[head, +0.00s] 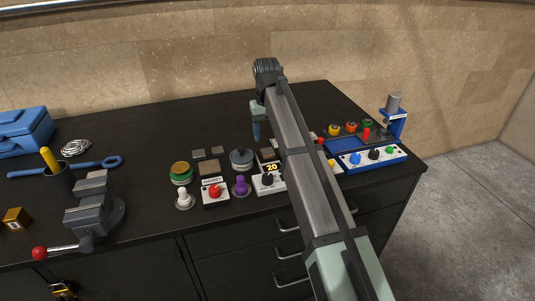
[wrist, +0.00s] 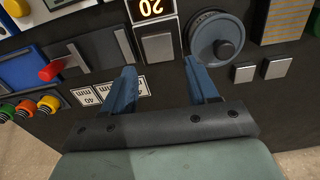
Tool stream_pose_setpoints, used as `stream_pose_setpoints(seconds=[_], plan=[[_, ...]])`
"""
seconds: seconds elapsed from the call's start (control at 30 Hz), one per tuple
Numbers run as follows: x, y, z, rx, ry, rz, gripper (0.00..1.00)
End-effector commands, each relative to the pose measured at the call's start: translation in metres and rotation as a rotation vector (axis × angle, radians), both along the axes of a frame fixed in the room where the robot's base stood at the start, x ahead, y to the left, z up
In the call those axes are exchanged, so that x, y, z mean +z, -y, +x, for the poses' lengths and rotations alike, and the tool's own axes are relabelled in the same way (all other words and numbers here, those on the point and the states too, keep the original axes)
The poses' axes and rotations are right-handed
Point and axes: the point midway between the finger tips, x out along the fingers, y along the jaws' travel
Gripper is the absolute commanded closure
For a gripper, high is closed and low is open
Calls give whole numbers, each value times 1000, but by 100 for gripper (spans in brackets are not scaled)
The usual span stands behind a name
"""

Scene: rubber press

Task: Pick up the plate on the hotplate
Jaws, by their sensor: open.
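In the wrist view a flat grey square plate (wrist: 158,47) lies just beside the lit "20" display (wrist: 155,8), on what looks like the hotplate. In the head view the hotplate (head: 268,185) shows a black knob and the "20" display, with the dark plate (head: 266,155) behind it, partly hidden by my arm. My gripper (wrist: 160,66) is open and empty, with blue fingers. In the wrist view the plate's near edge shows between and just beyond the fingertips. In the head view my gripper (head: 256,138) is above the bench behind the hotplate; contact with the plate cannot be told.
A round grey device (wrist: 217,38) stands close beside the plate. Two small grey squares (wrist: 260,71) and white "40 mm" labels (wrist: 130,87) lie nearby. A red-button device (head: 214,192), a blue control box (head: 365,160) and a vise (head: 92,208) stand on the bench.

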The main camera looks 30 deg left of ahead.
Motion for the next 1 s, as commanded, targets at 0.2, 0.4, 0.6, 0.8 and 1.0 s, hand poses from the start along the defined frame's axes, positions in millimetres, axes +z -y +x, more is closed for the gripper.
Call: stream_pose_setpoints(seconds=[0.2,0.4,0.6,0.8,1.0], plan=[[-14,1,0,0,0,0,42],[-32,3,-1,0,-1,-1,42],[-57,4,-1,0,0,0,42],[-64,3,-1,0,0,0,42],[-63,3,-1,0,0,0,51]])
